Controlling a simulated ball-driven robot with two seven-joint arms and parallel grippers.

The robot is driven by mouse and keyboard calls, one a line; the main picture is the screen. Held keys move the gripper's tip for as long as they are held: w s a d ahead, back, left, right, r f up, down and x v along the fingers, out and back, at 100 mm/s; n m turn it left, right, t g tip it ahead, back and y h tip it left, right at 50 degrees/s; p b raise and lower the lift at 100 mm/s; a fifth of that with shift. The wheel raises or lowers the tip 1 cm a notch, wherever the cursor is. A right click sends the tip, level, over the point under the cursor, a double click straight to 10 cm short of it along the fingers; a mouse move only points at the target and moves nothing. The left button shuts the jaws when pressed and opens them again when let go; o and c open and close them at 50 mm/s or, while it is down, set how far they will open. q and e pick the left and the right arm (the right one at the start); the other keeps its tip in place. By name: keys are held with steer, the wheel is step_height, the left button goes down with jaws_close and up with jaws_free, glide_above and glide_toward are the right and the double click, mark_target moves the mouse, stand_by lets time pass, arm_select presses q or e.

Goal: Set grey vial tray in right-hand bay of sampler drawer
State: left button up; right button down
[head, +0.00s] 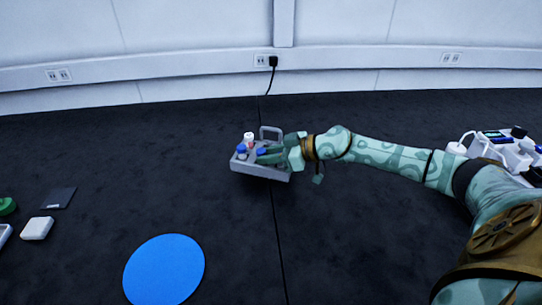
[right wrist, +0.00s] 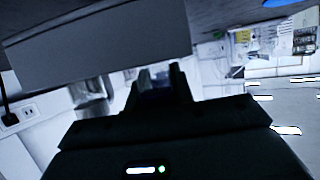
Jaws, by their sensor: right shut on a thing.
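The grey vial tray (head: 262,172) is in the middle of the head view, with a loop handle and a few vials with blue and white caps. My right gripper (head: 284,152) is shut on the tray at its right side. The tray looks slightly tilted; I cannot tell whether it is clear of the dark surface. In the right wrist view, a large grey face (right wrist: 110,45), probably the tray's, fills the upper left above the dark fingers (right wrist: 160,75). I see no sampler drawer or bay that I can make out. My left gripper is out of view.
A blue disc (head: 165,269) lies flat at the front. A white block (head: 37,228), a dark flat square (head: 59,198) and a green round item (head: 7,206) lie at left. White equipment (head: 508,150) stands at far right.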

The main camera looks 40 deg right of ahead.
steer(key=s+a+r+p, duration=0.7)
steer(key=s+r+p, duration=0.2)
steer(key=s+p, duration=0.15)
steer(key=w+r+m+t+h, duration=0.2)
steer(key=w+r+m+h, duration=0.15)
steer(key=r, duration=0.45)
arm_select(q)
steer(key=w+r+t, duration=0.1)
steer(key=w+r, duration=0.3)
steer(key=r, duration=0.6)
arm_select(e)
steer(key=s+a+r+m+h, duration=0.1)
steer(key=s+a+m+h, duration=0.2)
steer(key=s+a, duration=0.5)
steer(key=shift+s+a+r+m+t+h, duration=0.2)
steer(key=shift+a+r+m+t+h, duration=0.2)
steer(key=shift+a+h, duration=0.35)
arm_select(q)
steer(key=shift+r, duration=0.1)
arm_select(e)
steer(key=shift+a, duration=0.1)
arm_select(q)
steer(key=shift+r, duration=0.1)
